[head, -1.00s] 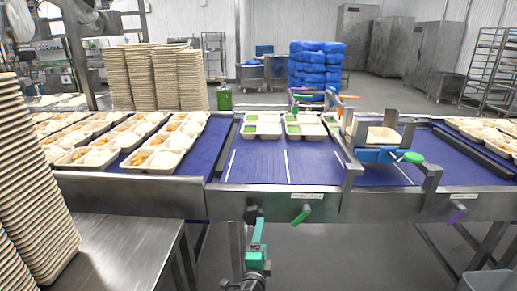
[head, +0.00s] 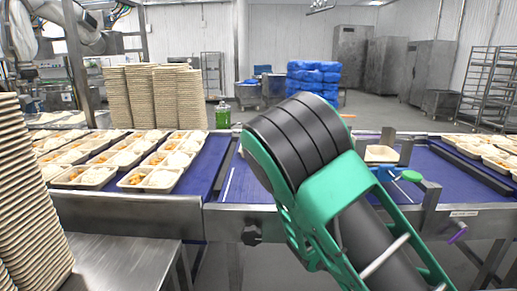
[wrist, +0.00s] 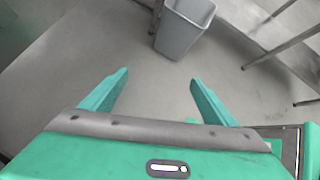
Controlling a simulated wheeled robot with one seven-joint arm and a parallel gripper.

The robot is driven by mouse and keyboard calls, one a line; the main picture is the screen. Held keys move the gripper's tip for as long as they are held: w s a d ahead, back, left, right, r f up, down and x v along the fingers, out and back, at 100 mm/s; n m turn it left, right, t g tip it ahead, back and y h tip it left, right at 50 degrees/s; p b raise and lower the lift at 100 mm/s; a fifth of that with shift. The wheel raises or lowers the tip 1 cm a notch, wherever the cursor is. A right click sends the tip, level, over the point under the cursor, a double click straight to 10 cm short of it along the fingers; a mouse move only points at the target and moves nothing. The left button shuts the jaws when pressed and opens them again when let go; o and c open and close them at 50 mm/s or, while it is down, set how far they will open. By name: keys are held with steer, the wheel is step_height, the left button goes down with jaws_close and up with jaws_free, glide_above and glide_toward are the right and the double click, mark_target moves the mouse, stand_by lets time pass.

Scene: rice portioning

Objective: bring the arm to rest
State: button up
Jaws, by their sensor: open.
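My gripper (wrist: 158,85) shows in the wrist view with its two green fingers spread apart and nothing between them. It points down over bare grey floor. In the head view my black and green arm link rises large in the middle and right, in front of the conveyor. My fingers do not show in the head view. The arm hides the middle lane of the blue conveyor (head: 228,185) and the trays that lie there.
Filled trays (head: 152,178) sit on the left conveyor lane. Tall tray stacks (head: 25,200) stand at the left by a steel table (head: 120,265). A metal fixture (head: 425,205) is at the right. A grey bin (wrist: 184,27) stands on open floor.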

steer(key=s+d+r+m+g+y, duration=0.1)
steer(key=s+d+r+m+y, duration=0.2)
steer(key=s+r+m, duration=0.7)
steer(key=s+d+r+m+y, duration=0.4)
steer(key=s+r+m, duration=0.6)
steer(key=s+m, duration=0.5)
steer(key=m+y, duration=0.2)
steer(key=m, duration=0.2)
steer(key=shift+s+r+g, duration=0.2)
steer(key=shift+r+g, duration=0.05)
steer(key=shift+g, duration=0.15)
